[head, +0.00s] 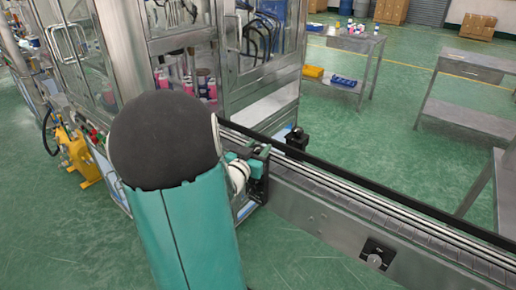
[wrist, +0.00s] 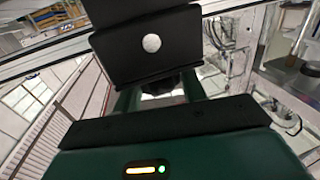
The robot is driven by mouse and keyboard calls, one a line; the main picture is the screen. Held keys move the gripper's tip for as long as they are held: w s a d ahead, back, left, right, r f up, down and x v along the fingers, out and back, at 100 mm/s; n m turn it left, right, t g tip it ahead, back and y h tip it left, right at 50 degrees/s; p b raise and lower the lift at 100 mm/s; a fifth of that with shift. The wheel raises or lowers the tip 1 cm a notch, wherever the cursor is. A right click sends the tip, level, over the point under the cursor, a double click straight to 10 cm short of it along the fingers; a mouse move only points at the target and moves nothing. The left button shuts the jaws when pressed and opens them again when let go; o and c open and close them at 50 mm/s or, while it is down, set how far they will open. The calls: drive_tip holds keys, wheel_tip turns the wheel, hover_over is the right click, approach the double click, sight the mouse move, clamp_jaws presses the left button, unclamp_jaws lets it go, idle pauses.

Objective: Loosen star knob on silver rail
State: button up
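The silver rail (head: 352,182) runs along the conveyor in the head view, from the cabinet toward the lower right. A small black fitting (head: 297,139) stands at the rail, just right of my gripper; I cannot make out a star-shaped knob on it. My teal and black gripper (head: 258,168) is at the conveyor's near side, partly hidden by my arm. In the wrist view, my gripper's green body and black parts fill the middle, and a dark piece (wrist: 178,82) shows between green parts. Whether the fingers are open or touch anything is unclear.
A glass-doored cabinet (head: 262,60) encloses the conveyor's far end. A round metal knob on a dark plate (head: 375,260) sits on the conveyor's near side. Metal tables (head: 468,68) stand beyond, with open green floor (head: 380,130) between. A yellow machine (head: 78,158) stands at left.

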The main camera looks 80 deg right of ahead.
drive_tip(key=c, duration=0.5)
drive_tip(key=shift+n+t, duration=0.4)
drive_tip(key=shift+t, duration=0.2)
drive_tip(key=n+t, duration=0.2)
drive_tip(key=t, duration=0.1)
drive_tip(key=n+t, duration=0.1)
drive_tip(key=t, duration=0.2)
drive_tip(key=shift+s+n, duration=0.2)
drive_tip(key=shift+n, duration=0.2)
drive_tip(key=n+t, duration=0.1)
drive_tip(key=t, duration=0.1)
drive_tip(key=n+t+y, duration=0.1)
drive_tip(key=n+t, duration=0.1)
drive_tip(key=shift+t+y, duration=0.3)
drive_tip(key=shift+t, duration=0.1)
drive_tip(key=n+t+y, duration=0.5)
drive_tip(key=t, duration=0.1)
drive_tip(key=shift+d, duration=0.1)
drive_tip(key=shift+w+n+t+y, duration=0.15)
drive_tip(key=shift+n+t+y, duration=1.15)
drive_tip(key=shift+n+y, duration=0.75)
drive_tip(key=shift+y, duration=0.35)
